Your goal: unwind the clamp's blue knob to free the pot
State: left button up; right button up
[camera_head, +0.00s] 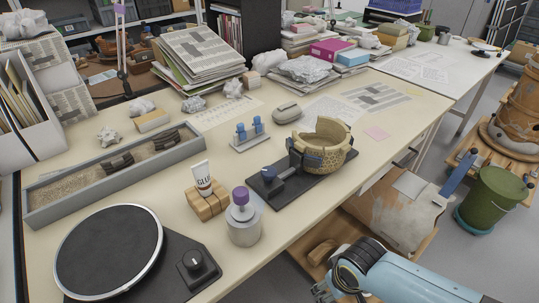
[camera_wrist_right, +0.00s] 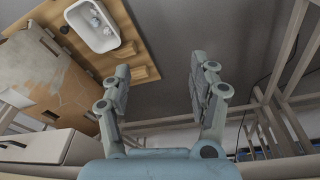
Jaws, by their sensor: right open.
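The pot (camera_head: 324,143), a tan speckled vessel with a broken, uneven rim, stands in the clamp (camera_head: 293,181) on the table. The clamp has a dark base plate, and a dark jaw reaches against the pot's left side. In the right wrist view my right gripper (camera_wrist_right: 162,85) is open and empty, over the floor. My left gripper is not in view.
Left of the clamp stand a purple-topped canister (camera_head: 243,222), a glue tube (camera_head: 202,178) in a wooden block and a turntable (camera_head: 108,252). A small stand with blue pegs (camera_head: 249,133) is behind. A cardboard box (camera_head: 402,208) is below the table's front edge.

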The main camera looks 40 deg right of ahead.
jog(key=w+r+p, duration=0.1)
jog(key=w+r, duration=0.3)
jog(key=r, duration=0.3)
notch_tip(320, 180, up, 22)
jog(key=m+g+p, duration=0.2)
jog(key=m+p, duration=0.2)
jog(key=m, duration=1.8)
send_over(270, 171)
jog(key=shift+y, duration=0.4)
notch_tip(270, 171, down, 11)
jog(key=shift+r+b, duration=0.2)
jog(key=shift+b, duration=0.55)
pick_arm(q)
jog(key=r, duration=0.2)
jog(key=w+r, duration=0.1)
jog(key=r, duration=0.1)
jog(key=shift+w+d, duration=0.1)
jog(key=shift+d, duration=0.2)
pick_arm(e)
jog(key=c, duration=1.2)
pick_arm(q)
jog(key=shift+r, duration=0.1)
pick_arm(e)
jog(key=shift+o, duration=0.2)
